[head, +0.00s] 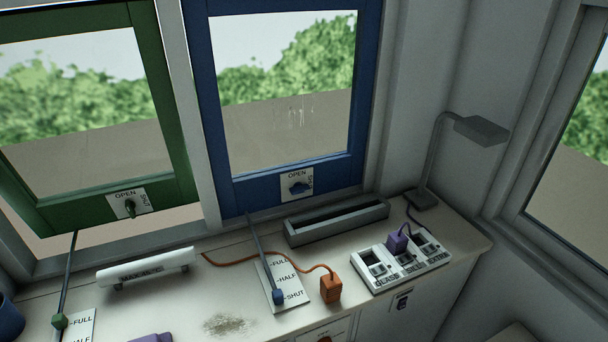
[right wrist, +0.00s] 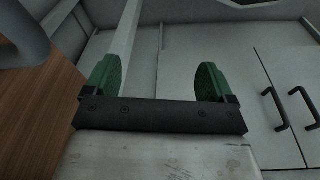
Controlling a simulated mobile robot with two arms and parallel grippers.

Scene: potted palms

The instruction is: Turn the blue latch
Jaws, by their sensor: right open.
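The blue latch (head: 299,188) sits on a white plate on the bottom rail of the blue window (head: 240,193) in the head view. The plate reads OPEN above the latch and SHUT, turned sideways, at its right. The latch's exact angle is hard to tell at this size. My right gripper (right wrist: 156,80) shows only in the right wrist view, open and empty, its green finger pads wide apart, away from the latch. My left gripper is in neither view.
A green window with a green latch (head: 130,207) is at left. The counter holds a grey trough (head: 337,222), a lamp (head: 480,130), a socket strip (head: 400,263), an orange plug (head: 331,289) and a blue-ended stay rod (head: 278,297). Cabinet doors (right wrist: 270,90) with dark handles show in the wrist view.

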